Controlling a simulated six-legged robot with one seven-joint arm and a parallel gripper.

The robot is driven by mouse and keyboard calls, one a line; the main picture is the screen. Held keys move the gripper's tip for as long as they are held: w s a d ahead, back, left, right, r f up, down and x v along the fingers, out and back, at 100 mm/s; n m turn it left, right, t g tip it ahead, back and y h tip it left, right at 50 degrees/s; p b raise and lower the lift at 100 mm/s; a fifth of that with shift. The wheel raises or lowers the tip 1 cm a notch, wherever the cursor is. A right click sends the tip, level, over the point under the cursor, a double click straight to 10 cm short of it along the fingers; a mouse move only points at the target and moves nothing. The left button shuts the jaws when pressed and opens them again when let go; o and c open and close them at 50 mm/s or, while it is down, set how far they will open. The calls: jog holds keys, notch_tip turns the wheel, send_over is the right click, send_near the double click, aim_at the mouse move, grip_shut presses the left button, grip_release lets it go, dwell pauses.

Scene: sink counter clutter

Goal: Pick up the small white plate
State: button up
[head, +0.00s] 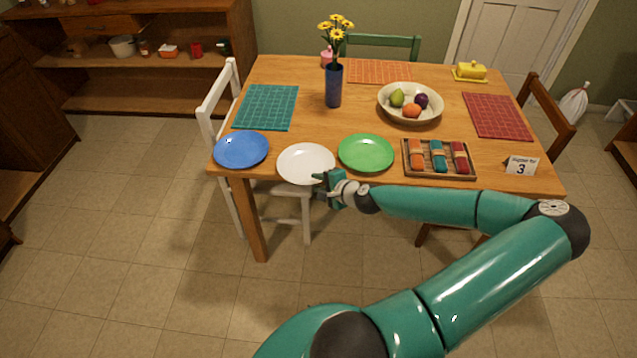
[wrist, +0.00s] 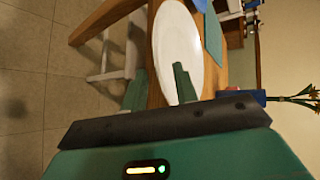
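The small white plate (head: 303,160) lies flat on the table between the blue and green plates, its near rim at the table's front edge and seeming to reach a little past it. My gripper (head: 319,186) is at the plate's near right rim. In the wrist view, the white plate (wrist: 177,42) lies straight ahead of my gripper (wrist: 159,88). The two fingers are apart, one overlapping the plate and the other beyond its rim on the table-edge side. I cannot tell whether either finger touches the plate.
A blue plate (head: 241,149) is close on the left and a green plate (head: 366,153) close on the right. A wooden tray with rolled cloths (head: 438,157) lies farther right. A white chair (head: 221,105) stands at the table's left side. Bare wood (head: 310,124) shows behind the plates.

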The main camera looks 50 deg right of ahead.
jog(key=shift+w+f, duration=0.15)
jog(key=shift+w, duration=0.15)
grip_shut()
jog(key=shift+w+a, duration=0.1)
jog(key=shift+a, duration=0.55)
